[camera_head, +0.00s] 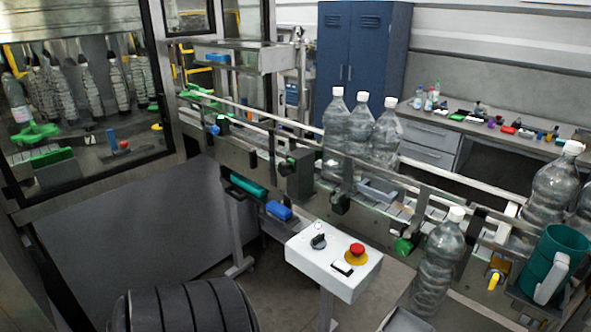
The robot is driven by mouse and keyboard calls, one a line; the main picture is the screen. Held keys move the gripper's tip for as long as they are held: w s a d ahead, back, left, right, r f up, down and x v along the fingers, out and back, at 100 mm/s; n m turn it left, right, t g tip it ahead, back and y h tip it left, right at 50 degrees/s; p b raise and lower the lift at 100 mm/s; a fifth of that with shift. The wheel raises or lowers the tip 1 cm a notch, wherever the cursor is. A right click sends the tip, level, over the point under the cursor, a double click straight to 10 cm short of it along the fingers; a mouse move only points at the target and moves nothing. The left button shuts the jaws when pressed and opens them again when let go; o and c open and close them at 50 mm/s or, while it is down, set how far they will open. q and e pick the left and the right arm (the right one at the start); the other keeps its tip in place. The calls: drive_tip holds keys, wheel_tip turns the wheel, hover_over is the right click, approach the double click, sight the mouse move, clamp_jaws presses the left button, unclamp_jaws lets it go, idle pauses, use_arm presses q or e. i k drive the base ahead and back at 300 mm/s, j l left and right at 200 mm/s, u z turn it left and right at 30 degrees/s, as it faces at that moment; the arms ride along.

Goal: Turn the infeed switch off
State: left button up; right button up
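A white control box (333,262) stands on a post at the lower centre. On its top are a black rotary knob (318,242) at the left, a red mushroom button (357,249) on a yellow base at the right, and a small black-and-white rocker switch (342,268) near the front edge. A small pale round spot, perhaps a lamp, is behind the knob. No label is readable, so I cannot tell which control is the infeed switch or its position. Neither of my grippers is in view.
A conveyor (385,200) runs behind the box, carrying several clear bottles (360,127). Another bottle (438,262) stands right of the box, near a green cup (556,262). A glazed machine cabinet (100,178) is at the left. The space above the box looks clear.

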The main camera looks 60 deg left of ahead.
sight(318, 243)
drive_tip(key=u, duration=1.7)
